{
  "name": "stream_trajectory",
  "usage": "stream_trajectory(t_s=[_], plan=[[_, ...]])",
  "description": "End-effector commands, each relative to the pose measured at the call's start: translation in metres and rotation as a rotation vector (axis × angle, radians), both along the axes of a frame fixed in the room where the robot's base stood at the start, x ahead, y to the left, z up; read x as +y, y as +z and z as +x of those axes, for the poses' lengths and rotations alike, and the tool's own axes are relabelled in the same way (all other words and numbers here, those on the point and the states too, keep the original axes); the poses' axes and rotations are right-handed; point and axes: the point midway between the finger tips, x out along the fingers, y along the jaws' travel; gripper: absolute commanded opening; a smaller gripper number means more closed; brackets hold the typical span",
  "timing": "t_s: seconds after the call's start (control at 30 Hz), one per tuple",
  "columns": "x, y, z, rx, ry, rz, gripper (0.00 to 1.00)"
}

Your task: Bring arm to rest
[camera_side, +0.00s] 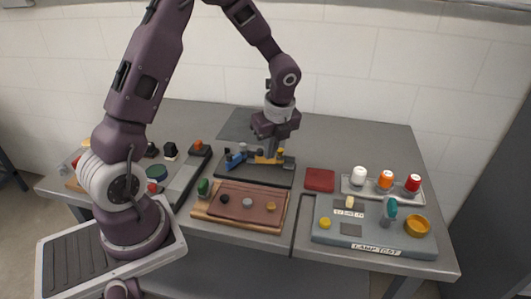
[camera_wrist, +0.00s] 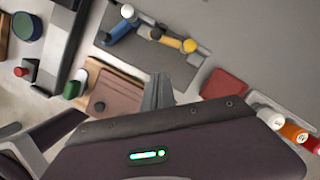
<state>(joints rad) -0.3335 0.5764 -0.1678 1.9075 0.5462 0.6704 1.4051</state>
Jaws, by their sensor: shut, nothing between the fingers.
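My gripper (camera_side: 271,150) points down above the back middle of the grey table (camera_side: 360,133), near the dark tool mat (camera_side: 228,172). In the wrist view its fingers (camera_wrist: 158,88) are together with nothing between them. On the mat lie a blue tool (camera_side: 236,158) and a yellow-ended tool (camera_side: 270,158); the gripper partly covers this area in the side view. In the wrist view the blue tool (camera_wrist: 122,30) and the yellow tool (camera_wrist: 188,45) lie apart from the fingers. My arm arches up from its base at the left and bends down to the gripper.
A brown board (camera_side: 245,215) with round pieces lies in front of the mat. A red pad (camera_side: 320,180) lies to its right. A white rack (camera_side: 352,190) holds white, orange and red-capped jars. A lamp test panel (camera_side: 340,238) stands at front right. The table's back right is clear.

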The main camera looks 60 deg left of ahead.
Motion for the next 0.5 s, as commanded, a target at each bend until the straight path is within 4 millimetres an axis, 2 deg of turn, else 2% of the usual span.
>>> stream_trajectory(t_s=[0.1,0.37,0.47,0.5], plan=[[-0.008,0.031,0.000,-0.006,0.000,0.000,0.00],[-0.018,0.068,-0.005,-0.015,0.023,0.001,0.00],[-0.036,0.103,-0.024,-0.112,0.191,-0.003,0.00],[-0.046,0.121,-0.040,-0.177,0.310,-0.016,0.00]])
